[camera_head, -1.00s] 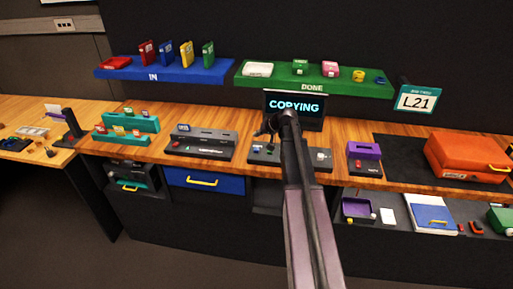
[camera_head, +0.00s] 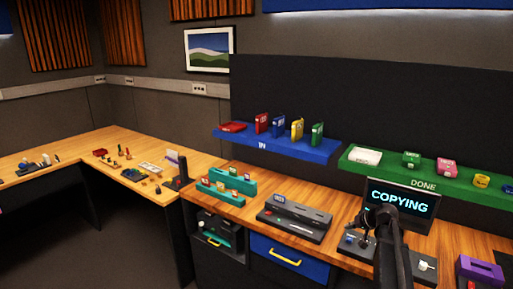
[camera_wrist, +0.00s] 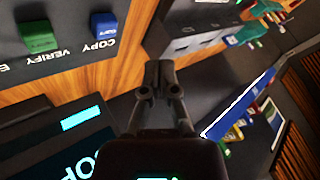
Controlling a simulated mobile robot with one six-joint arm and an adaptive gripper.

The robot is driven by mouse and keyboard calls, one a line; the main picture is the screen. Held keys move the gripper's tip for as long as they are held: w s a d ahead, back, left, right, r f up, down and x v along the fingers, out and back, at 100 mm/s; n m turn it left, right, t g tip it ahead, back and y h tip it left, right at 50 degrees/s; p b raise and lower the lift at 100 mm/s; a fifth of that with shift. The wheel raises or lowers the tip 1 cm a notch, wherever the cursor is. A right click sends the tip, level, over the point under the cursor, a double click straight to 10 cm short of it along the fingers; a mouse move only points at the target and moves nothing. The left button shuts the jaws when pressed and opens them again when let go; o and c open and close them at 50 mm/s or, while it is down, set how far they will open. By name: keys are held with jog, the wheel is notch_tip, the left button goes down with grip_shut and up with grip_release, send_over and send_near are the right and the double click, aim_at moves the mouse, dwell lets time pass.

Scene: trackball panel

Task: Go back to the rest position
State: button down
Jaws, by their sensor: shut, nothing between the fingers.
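My gripper (camera_wrist: 160,75) is shut and empty in the wrist view, its fingertips together above the bench. In the head view my arm rises from the lower right, and the gripper end is in front of the panel below the screen (camera_head: 399,202), which reads "COPYING". The trackball panel (camera_head: 424,265) is partly hidden behind my arm. In the wrist view a green VERIFY button (camera_wrist: 38,34) and a blue COPY button (camera_wrist: 104,24) lie to the left of the fingers, apart from them.
A blue IN shelf (camera_head: 270,144) and a green DONE shelf (camera_head: 440,180) hold small boxes above the bench. A grey device (camera_head: 295,217), a teal rack (camera_head: 229,184) and a purple block (camera_head: 478,270) stand on the bench. A side table (camera_head: 120,145) is at left.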

jog(key=s+a+f+n+g+h, duration=0.1)
jog(key=s+a+f+g+h, duration=0.1)
jog(key=s+a, duration=0.9)
jog(key=s+a+f+n+g+h, duration=0.1)
jog(key=s+a+g, duration=0.4)
jog(key=s+a, duration=0.7)
notch_tip(320, 180, down, 2)
jog(key=s+h, duration=0.1)
jog(key=s, duration=0.2)
jog(key=shift+n, duration=0.4)
